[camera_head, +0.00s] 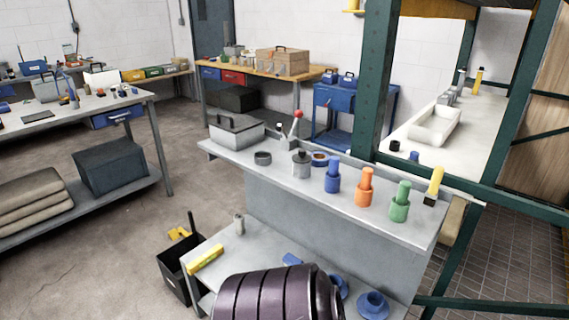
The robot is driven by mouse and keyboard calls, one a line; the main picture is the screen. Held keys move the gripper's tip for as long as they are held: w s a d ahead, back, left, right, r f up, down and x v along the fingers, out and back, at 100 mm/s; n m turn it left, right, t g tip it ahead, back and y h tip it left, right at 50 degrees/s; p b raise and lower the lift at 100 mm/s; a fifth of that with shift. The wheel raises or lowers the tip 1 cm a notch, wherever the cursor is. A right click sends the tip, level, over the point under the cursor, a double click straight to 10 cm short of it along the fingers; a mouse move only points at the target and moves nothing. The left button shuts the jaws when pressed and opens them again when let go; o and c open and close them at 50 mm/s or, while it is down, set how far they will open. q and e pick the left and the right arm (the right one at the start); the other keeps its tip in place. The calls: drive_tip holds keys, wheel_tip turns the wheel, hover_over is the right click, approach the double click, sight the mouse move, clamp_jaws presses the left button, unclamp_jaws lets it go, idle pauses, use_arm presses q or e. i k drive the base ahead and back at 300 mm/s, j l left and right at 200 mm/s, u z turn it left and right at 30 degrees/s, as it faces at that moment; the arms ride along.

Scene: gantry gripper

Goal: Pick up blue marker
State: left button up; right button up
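A blue marker-like cylinder (332,168) stands upright in a wider blue base on the long grey bench top (300,189). A similar orange piece (365,187) and a green piece (400,202) stand in a row to its right. Neither my left nor my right gripper shows in the head view. A dark ribbed cylindrical body (275,297) at the bottom edge hides part of the lower shelf; I cannot tell whether it is part of me.
A grey metal box (236,133), a lever with a red knob (297,122) and a lidded grey pot (301,164) share the bench top. A yellow-handled tool (434,185) stands at its right end. A green post (377,80) rises behind. Open floor lies left.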

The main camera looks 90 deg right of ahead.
sight(334, 161)
drive_tip(key=z, duration=3.1)
